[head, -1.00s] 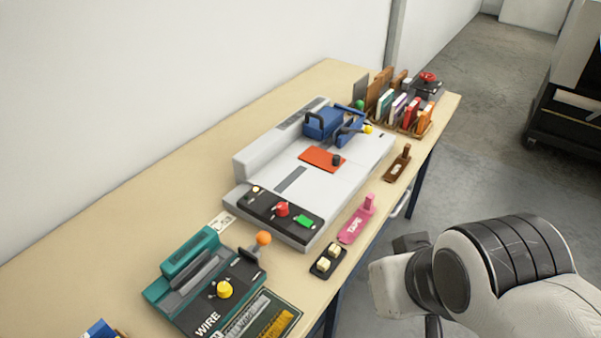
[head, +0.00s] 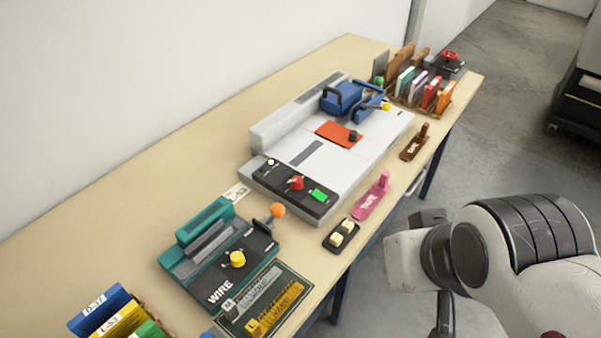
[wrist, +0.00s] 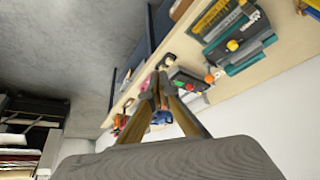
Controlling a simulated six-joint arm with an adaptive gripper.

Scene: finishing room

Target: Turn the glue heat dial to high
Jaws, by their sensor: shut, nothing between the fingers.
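The grey and white binding machine (head: 351,165) stands on the table. The panel also shows small in the wrist view, partly behind my fingers. My gripper (wrist: 158,80) is shut and empty in the wrist view, pointing toward the table. It is apart from the dial. In the head view my arm is at the lower right, off the table's front edge, and the fingertips are not clear.
A teal wire machine (head: 204,222) with a yellow knob (head: 237,259) and an orange-tipped lever (head: 278,210) is nearer. A blue clamp (head: 343,97) sits on the binder.

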